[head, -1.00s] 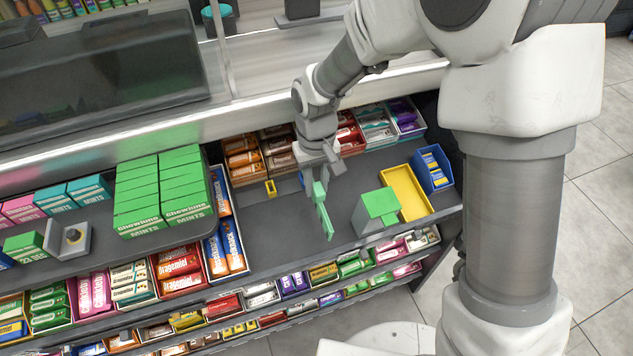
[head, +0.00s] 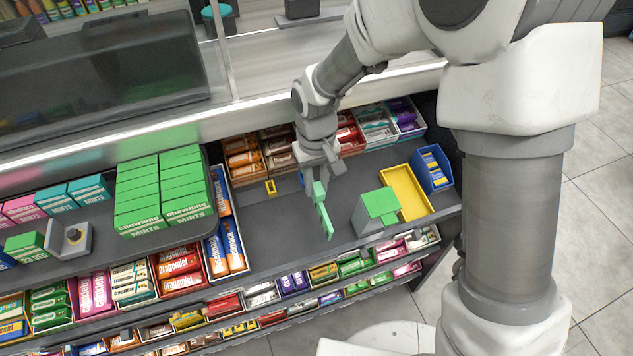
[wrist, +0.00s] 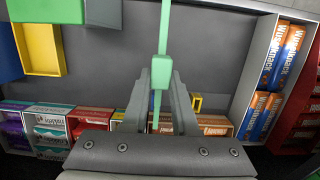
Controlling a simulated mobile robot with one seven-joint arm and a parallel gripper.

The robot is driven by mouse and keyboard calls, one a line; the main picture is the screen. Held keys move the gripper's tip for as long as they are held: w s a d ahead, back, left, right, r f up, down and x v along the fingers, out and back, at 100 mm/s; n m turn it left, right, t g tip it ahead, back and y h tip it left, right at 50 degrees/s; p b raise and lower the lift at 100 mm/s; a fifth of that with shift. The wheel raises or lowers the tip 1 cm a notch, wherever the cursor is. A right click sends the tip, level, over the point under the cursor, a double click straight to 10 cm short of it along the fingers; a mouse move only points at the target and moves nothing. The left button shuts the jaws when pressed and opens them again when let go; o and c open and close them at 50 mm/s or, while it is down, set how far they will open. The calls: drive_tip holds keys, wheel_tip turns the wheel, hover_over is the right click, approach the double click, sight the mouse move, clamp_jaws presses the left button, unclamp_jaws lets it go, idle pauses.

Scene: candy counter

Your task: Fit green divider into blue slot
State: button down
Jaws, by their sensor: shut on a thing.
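The green divider (head: 325,217) is a thin upright plate with a thicker grip block. My gripper (head: 319,178) is shut on that block, and the plate extends forward from the fingers, over the grey shelf. In the wrist view the divider (wrist: 163,28) shows nearly edge-on, between the fingers of my gripper (wrist: 161,82). A small blue piece (head: 302,179), possibly the blue slot, shows just left of my gripper and is mostly hidden behind it. A small yellow slot (head: 271,188) stands further left on the shelf.
A green-topped grey block (head: 379,203), a yellow tray (head: 414,207) and a blue bin (head: 444,186) stand to the right. Candy boxes line the back, and an orange-and-blue candy box (head: 224,235) borders the left. Bare grey shelf (head: 275,235) lies around the divider.

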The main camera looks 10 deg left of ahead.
drive_tip(key=shift+w+a+f+b, duration=0.1)
drive_tip(key=shift+w+f+b, duration=0.05)
drive_tip(key=shift+f+b, duration=0.65)
drive_tip(key=shift+w+a+f+b, duration=0.15)
drive_tip(key=shift+f+b, duration=0.3)
drive_tip(key=shift+f, duration=0.65)
drive_tip(key=c, duration=0.6)
unclamp_jaws()
drive_tip(key=shift+d, duration=0.1)
drive_tip(key=shift+r, duration=0.1)
wheel_tip(320, 180, up, 17)
drive_tip(key=p, duration=0.5)
drive_tip(key=shift+r, duration=0.2)
